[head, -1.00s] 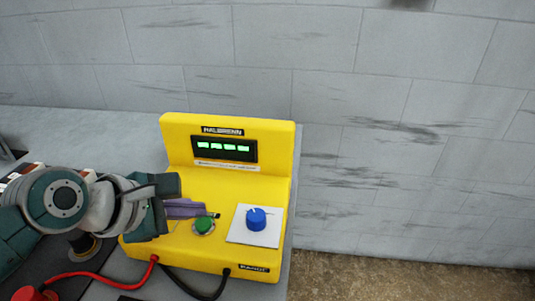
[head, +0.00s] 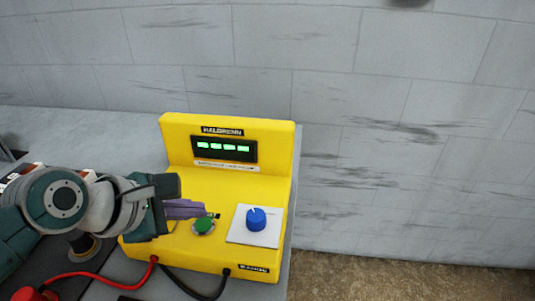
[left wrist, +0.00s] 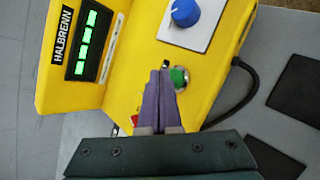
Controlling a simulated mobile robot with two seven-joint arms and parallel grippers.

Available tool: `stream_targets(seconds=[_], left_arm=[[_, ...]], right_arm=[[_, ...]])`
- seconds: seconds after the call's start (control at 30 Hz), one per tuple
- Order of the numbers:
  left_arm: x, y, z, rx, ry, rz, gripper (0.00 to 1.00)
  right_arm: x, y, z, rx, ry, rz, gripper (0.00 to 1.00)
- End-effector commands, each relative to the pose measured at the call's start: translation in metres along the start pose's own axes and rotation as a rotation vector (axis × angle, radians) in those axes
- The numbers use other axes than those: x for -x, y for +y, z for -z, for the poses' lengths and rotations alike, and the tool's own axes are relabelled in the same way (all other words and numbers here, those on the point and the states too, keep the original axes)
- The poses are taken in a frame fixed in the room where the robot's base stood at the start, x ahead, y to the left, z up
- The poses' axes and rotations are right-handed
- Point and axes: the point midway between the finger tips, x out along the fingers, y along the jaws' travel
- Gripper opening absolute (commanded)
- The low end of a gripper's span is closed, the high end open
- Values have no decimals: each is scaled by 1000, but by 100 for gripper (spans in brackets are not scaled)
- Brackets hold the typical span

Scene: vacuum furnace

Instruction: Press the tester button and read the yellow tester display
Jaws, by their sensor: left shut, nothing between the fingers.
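The yellow tester (head: 190,187) stands on a grey bench, with a green-lit display (head: 223,148) on its raised back panel. The display shows several short green dashes and no digits. The green button (head: 204,225) is on the front deck, left of the blue knob. My left gripper (head: 212,213) comes in from the left, shut and empty, its purple fingertips just above and beside the button. In the left wrist view the closed fingertips (left wrist: 161,74) lie right beside the green button (left wrist: 180,77); I cannot tell whether they touch it. My right gripper is not in view.
The blue knob (head: 256,219) sits on a white plate (head: 243,236) right of the button. A red lead (head: 103,276) and a black lead (head: 190,290) run from the tester's front. A grey block wall (head: 400,130) stands behind.

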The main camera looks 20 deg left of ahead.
Motion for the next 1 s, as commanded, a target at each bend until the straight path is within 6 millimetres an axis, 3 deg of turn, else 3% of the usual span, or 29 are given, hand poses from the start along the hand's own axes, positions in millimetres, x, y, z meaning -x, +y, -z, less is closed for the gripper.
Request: stream_targets(seconds=[1.0], left_arm=[[-6,-4,4,0,0,0,0]], right_arm=[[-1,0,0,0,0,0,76]])
